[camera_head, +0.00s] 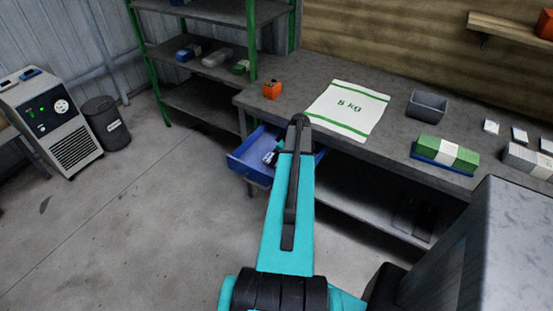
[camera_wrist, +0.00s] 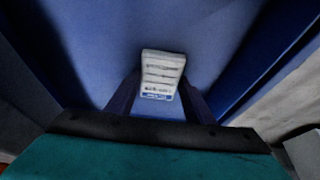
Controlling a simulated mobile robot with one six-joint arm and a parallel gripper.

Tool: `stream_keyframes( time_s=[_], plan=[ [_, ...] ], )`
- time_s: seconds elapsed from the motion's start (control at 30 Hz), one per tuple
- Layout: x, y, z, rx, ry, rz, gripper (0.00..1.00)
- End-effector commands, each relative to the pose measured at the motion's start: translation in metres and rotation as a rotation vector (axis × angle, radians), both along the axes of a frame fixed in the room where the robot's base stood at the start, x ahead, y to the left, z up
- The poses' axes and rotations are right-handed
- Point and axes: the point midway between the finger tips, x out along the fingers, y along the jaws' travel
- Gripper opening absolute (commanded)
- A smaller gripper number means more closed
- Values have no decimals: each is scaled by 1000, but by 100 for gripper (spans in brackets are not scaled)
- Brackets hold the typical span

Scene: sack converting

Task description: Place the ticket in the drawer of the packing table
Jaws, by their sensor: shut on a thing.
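The ticket (camera_wrist: 161,74), a small white card with dark printed lines and a blue lower edge, is between the fingers of my gripper (camera_wrist: 158,92) in the wrist view. My gripper is shut on it. Behind the ticket the blue floor and walls of the open drawer (camera_wrist: 215,40) fill most of the wrist view. In the head view the blue drawer (camera_head: 240,164) is pulled out from under the packing table (camera_head: 305,82), and my gripper (camera_head: 270,158) is at it, partly hidden by my arm. Whether the ticket touches the drawer floor, I cannot tell.
A green-framed shelf (camera_head: 200,50) stands at the left. The floor before the drawer is clear.

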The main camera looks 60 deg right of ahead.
Motion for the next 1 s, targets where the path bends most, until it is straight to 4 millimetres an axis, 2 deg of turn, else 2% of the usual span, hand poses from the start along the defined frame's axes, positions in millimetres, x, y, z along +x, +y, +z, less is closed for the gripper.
stream_keyframes(
  time_s=[0.53, 0.57, 0.67, 1.0],
  plan=[
    [0, 0, -8, -1, 0, 0, 25],
    [0, 0, -7, -1, 0, 0, 51],
    [0, 0, -7, -1, 0, 0, 67],
    [0, 0, -6, 0, 0, 0, 67]
  ],
)
